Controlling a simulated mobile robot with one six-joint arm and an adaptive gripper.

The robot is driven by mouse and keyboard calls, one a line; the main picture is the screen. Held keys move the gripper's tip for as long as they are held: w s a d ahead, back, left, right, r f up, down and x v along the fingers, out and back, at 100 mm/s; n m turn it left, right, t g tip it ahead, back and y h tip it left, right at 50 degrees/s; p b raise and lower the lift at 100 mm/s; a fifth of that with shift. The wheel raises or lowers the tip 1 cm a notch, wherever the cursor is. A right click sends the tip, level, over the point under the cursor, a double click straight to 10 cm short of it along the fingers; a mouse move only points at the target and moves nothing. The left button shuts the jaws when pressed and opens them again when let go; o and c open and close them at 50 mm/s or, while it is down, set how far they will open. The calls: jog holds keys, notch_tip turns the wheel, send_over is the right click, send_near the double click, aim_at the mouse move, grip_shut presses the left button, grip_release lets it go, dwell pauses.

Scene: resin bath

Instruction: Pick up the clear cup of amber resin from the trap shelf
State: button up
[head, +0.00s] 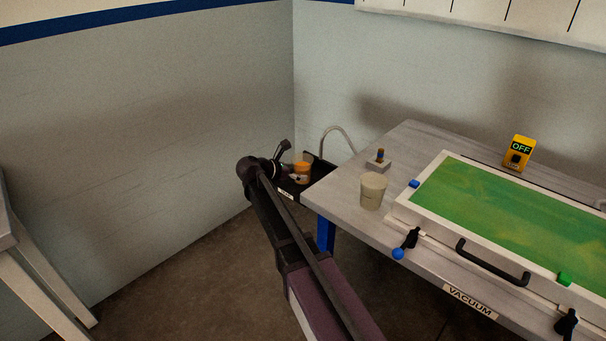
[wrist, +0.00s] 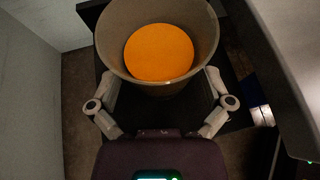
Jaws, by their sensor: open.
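The clear cup of amber resin (head: 303,168) stands on the black trap shelf (head: 290,191), at the left end of the vacuum table. In the wrist view the cup (wrist: 117,70) fills the upper middle, with the orange resin seen inside through its open top. My gripper (wrist: 160,84) is open, with one finger on each side of the cup's near wall. I cannot tell whether the fingers touch it. In the head view my gripper (head: 289,166) is beside the cup, partly in front of it, and its fingers are hard to make out.
The vacuum table (head: 335,193) is close on the right. On it are a beige cup (head: 373,190), a small valve block (head: 379,161), a green-topped frame (head: 500,215) and a yellow OFF switch box (head: 519,153). A curved hose (head: 339,130) rises behind the shelf. A wall is on the left.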

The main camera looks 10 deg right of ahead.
jog(key=shift+b+x, duration=0.3)
jog(key=shift+x, duration=0.85)
jog(key=shift+c, duration=0.2)
jog(key=c, duration=0.7)
jog(key=shift+c, duration=0.2)
jog(key=shift+r, duration=0.1)
notch_tip(320, 180, up, 10)
jog(key=p, duration=1)
